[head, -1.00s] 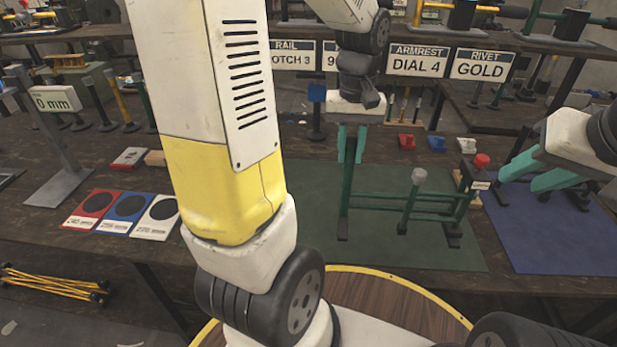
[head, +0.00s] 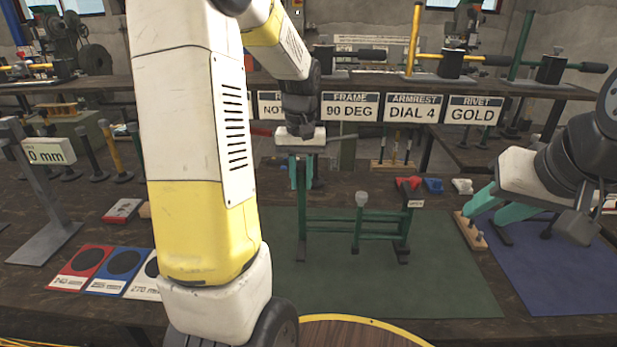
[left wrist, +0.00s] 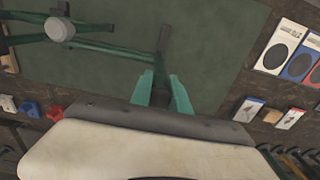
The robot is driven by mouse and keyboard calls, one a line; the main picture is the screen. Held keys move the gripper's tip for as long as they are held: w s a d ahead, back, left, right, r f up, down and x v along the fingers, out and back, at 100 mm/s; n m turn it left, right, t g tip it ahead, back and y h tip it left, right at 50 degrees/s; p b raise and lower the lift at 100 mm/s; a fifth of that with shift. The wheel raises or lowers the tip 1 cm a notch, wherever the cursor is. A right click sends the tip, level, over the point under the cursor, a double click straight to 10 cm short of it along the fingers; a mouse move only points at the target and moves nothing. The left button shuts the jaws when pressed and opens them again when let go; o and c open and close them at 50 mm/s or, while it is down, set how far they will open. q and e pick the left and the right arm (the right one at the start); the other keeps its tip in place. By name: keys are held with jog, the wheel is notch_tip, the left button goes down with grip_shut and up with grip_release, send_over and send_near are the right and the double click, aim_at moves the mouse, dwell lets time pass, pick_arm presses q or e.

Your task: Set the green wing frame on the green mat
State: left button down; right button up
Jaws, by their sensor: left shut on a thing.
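The green wing frame (head: 330,222) is a tube frame with upright posts, dark feet and a grey cap on its middle post. It stands upright over the green mat (head: 420,285); I cannot tell whether its feet touch. My left gripper (head: 301,178) is shut on its left post from above. In the left wrist view, the fingers (left wrist: 165,92) close around the post, with the frame (left wrist: 110,48) over the green mat (left wrist: 205,50). My right gripper (head: 500,208) is open and empty, right of the frame near the blue mat (head: 545,275).
A wooden peg block (head: 470,232) stands between the mats. Red, blue and white cards (head: 122,262) lie left of the green mat. The front of the green mat is clear.

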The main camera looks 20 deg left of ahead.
pick_arm(q)
jog(key=w+a+f, duration=0.3)
jog(key=a+f, duration=0.1)
jog(key=shift+w, duration=0.2)
dwell(0.6)
jog(key=shift+f, duration=0.1)
jog(key=c, duration=1.2)
grip_release()
jog(key=shift+c, duration=0.2)
